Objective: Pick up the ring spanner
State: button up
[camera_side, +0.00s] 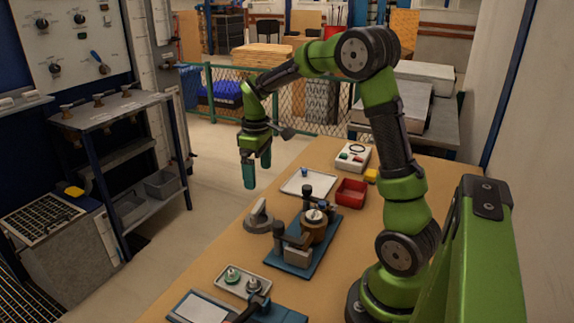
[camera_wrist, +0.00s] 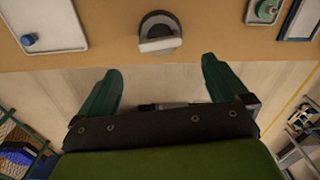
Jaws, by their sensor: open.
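My gripper (camera_side: 257,172) hangs from my arm past the table's left edge in the side view, above the floor and empty. Its two green fingers stand wide apart in the wrist view (camera_wrist: 162,70). I cannot pick out a ring spanner for certain in either view. A dark bar with a reddish part (camera_side: 243,309) lies at the bottom edge of the side view, partly cut off, and I cannot tell what it is.
The wooden table (camera_side: 200,262) holds a round grey piece with an upright plate (camera_side: 259,217), a blue-based fixture (camera_side: 299,256), a white tray (camera_side: 295,187), a red bin (camera_side: 351,192) and a small tray (camera_side: 262,291) with green-topped parts. A shelf (camera_side: 110,110) stands left.

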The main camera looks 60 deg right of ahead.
aim_at(258, 205)
notch_tip(258, 205, down, 9)
jog(key=shift+r, duration=0.2)
jog(key=shift+w+f, duration=0.15)
jog(key=shift+f, duration=1.2)
jog(key=shift+w+f, duration=0.15)
jog(key=shift+f, duration=1.15)
jog(key=c, duration=1)
notch_tip(258, 205, up, 10)
jog(key=shift+r, duration=0.1)
jog(key=o, duration=0.7)
jog(key=shift+c, duration=0.2)
jog(key=c, duration=0.6)
jog(key=shift+r, duration=0.15)
jog(key=s+r+n, duration=0.1)
jog(key=s+n, duration=0.2)
jog(key=s, duration=0.2)
jog(key=s+r+n, duration=0.1)
jog(key=s+n, duration=0.3)
jog(key=s, duration=0.1)
jog(key=s+r+n, duration=0.1)
jog(key=s+n, duration=0.3)
jog(key=s, duration=0.2)
jog(key=shift+d, duration=0.1)
jog(key=shift+s+f+n, duration=0.15)
jog(key=shift+f+n, duration=0.05)
jog(key=shift+n, duration=0.9)
